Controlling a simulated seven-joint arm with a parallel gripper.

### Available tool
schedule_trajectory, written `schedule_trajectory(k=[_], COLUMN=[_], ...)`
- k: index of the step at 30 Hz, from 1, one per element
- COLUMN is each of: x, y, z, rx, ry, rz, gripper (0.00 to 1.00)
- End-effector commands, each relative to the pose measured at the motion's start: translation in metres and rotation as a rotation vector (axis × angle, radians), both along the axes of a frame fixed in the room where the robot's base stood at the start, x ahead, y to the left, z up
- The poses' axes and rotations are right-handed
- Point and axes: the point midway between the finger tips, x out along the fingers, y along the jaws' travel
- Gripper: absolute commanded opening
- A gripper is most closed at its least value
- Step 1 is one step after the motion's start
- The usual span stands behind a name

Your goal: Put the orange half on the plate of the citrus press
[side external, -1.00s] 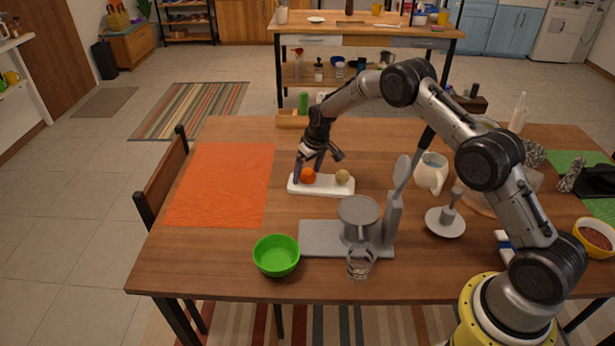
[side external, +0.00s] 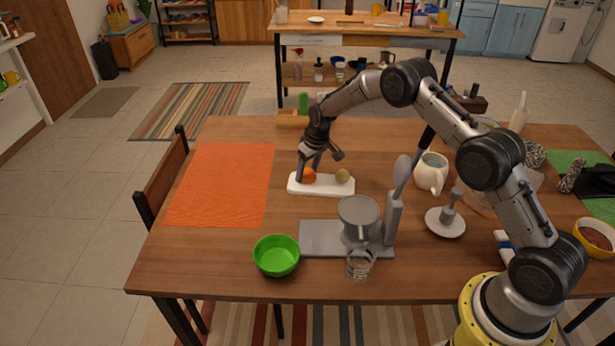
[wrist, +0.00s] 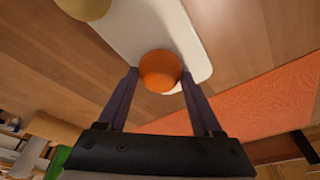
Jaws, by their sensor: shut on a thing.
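The orange half (side external: 309,176) is at the left end of a white board (side external: 322,188). It also shows in the wrist view (wrist: 160,70), between the two fingertips. My gripper (side external: 308,172) is shut on it, low over the board; I cannot tell whether the fruit is lifted off the board. The grey citrus press (side external: 316,238) stands nearer the camera, with a round plate (side external: 360,210) on top and an upright lever (side external: 393,213) at its right. The plate is empty. A glass (side external: 360,264) stands in front of the press.
A yellowish round fruit (side external: 342,176) sits on the board's right end. A green bowl (side external: 276,256) is left of the glass. A white jug (side external: 431,172) and a reamer on a white dish (side external: 446,222) stand right of the press. An orange mat (side external: 221,184) lies left.

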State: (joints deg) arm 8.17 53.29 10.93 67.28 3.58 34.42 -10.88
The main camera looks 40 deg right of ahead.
Motion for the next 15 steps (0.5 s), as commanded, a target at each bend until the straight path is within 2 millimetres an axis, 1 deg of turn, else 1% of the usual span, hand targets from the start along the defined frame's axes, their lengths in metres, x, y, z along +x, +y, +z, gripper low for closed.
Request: schedule_trajectory(k=[15], x=[0.001], y=[0.0], z=[0.029], rx=[0.0], ry=[-0.002], rz=[0.0], gripper=[0.4])
